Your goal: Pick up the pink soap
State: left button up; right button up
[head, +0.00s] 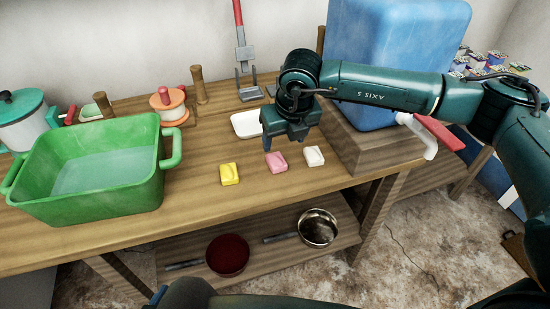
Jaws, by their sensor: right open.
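The pink soap (276,162) lies on the wooden table top, in the middle of a row of three soaps. A yellow soap (229,174) lies to its left and a white soap (314,156) to its right. My right gripper (286,146) is open and hangs fingers down above and just behind the pink and white soaps. It holds nothing that I can see. A white dish (246,124) lies behind the soaps, partly hidden by the gripper. My left gripper is not in view.
A green tub (95,205) with water stands on the left. A large blue container (392,62) sits on a raised wooden block at the right. A red-handled tool (241,50) stands behind. Two pans, one red (227,255) and one steel (318,228), lie on the lower shelf.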

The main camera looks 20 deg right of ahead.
aim_at(277, 157)
jog(key=x, duration=0.4)
jog(key=shift+w+a+p+x, duration=0.15)
jog(key=shift+p+x, duration=0.1)
jog(key=shift+x, duration=1.2)
jog(key=shift+w+a+p+x, duration=0.15)
jog(key=shift+p+x, duration=0.1)
jog(key=shift+x, duration=1.2)
jog(key=shift+d+r, duration=0.1)
jog(key=shift+c, duration=0.5)
jog(key=c, duration=1.1)
